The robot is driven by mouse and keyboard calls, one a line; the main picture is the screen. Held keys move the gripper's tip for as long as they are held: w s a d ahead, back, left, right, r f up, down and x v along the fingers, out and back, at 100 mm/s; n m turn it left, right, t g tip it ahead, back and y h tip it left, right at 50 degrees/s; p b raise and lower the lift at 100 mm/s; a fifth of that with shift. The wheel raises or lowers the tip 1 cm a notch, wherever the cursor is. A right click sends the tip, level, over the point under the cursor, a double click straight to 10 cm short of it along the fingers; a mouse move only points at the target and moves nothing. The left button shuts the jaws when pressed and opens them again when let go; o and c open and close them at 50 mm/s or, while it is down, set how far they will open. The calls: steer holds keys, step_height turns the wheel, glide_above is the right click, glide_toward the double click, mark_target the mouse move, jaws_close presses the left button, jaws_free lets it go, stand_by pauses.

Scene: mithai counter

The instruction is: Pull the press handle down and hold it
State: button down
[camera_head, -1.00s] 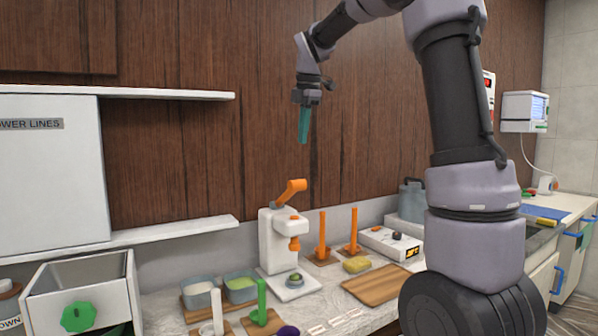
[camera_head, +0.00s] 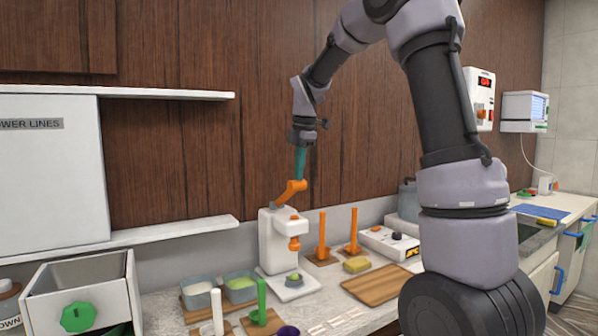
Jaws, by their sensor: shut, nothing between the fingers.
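The press (camera_head: 273,245) is a white upright machine on the counter with an orange handle (camera_head: 290,192) raised and slanting up to the right at its top. A small orange plunger (camera_head: 294,243) hangs from its front over a white base (camera_head: 290,287), where a small green item (camera_head: 292,279) sits. My gripper (camera_head: 299,174) points down with its teal fingers shut and empty. Its tips are at the upper end of the handle in the picture; I cannot tell whether they touch it.
Two tubs (camera_head: 240,287) stand left of the press. Orange upright tools (camera_head: 323,237) and a wooden board (camera_head: 382,285) are to its right. A white shelf (camera_head: 170,233) runs along the wall at left.

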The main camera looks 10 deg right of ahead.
steer(key=shift+s, duration=0.1)
steer(key=shift+s+d+f+t, duration=0.15)
steer(key=shift+s+f+t, duration=0.25)
steer(key=shift+f, duration=0.1)
steer(key=s+d+f+t+y, duration=0.1)
steer(key=s+f, duration=0.3)
steer(key=f, duration=0.4)
steer(key=shift+d+f+t, duration=0.15)
steer(key=shift+f+t, duration=0.15)
steer(key=shift+t, duration=0.2)
steer(key=shift+r, duration=0.1)
stand_by(0.8)
steer(key=shift+r, duration=0.7)
